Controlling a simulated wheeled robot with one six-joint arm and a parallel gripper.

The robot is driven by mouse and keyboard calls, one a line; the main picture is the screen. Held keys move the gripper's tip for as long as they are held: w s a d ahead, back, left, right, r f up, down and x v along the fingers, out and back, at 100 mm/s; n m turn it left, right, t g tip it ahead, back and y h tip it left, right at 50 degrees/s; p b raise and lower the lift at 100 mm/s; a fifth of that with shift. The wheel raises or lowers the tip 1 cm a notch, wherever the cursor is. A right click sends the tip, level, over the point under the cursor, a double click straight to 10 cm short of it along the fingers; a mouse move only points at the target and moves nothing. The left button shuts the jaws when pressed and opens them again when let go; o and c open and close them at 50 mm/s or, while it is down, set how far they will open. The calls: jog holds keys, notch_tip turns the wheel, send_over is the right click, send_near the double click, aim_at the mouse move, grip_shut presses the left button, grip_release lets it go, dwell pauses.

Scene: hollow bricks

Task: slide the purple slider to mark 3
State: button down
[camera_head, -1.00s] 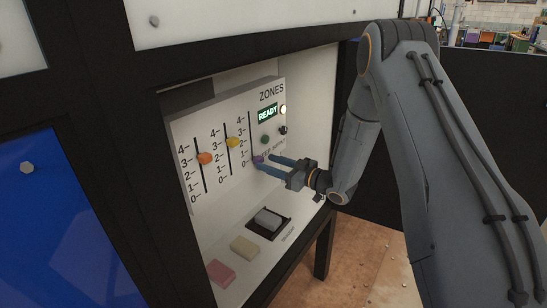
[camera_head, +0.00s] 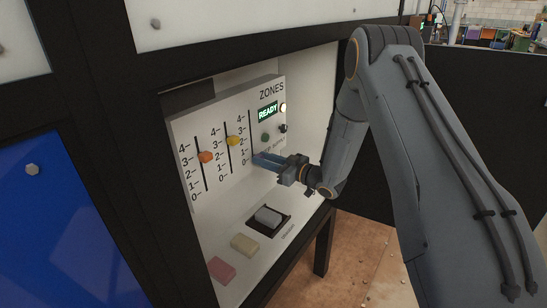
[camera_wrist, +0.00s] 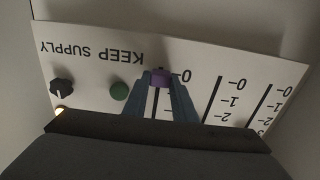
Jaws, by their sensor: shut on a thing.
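The purple slider (camera_wrist: 161,78) shows in the wrist view at the 0 end of its slot, between my two blue fingertips. My gripper (camera_head: 259,160) is shut on it, and in the head view the fingers hide the slider. The slot runs up the ZONES panel (camera_head: 186,128), with its marks to the left. The orange slider (camera_head: 206,157) sits near mark 3 on the left scale. The yellow slider (camera_head: 233,141) sits near mark 3 on the middle scale.
On the ledge below are a grey block (camera_head: 268,216) in a dark recess, a cream block (camera_head: 244,244) and a pink block (camera_head: 221,270). Black frame posts surround the niche.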

notch_tip(320, 180, up, 12)
jog(key=p, duration=0.3)
jog(key=shift+p, duration=0.35)
jog(key=c, duration=1.4)
grip_release()
jog(key=shift+c, duration=0.2)
jog(key=b+v, duration=0.2)
jog(key=v, duration=0.6)
jog(key=shift+s+r, duration=0.1)
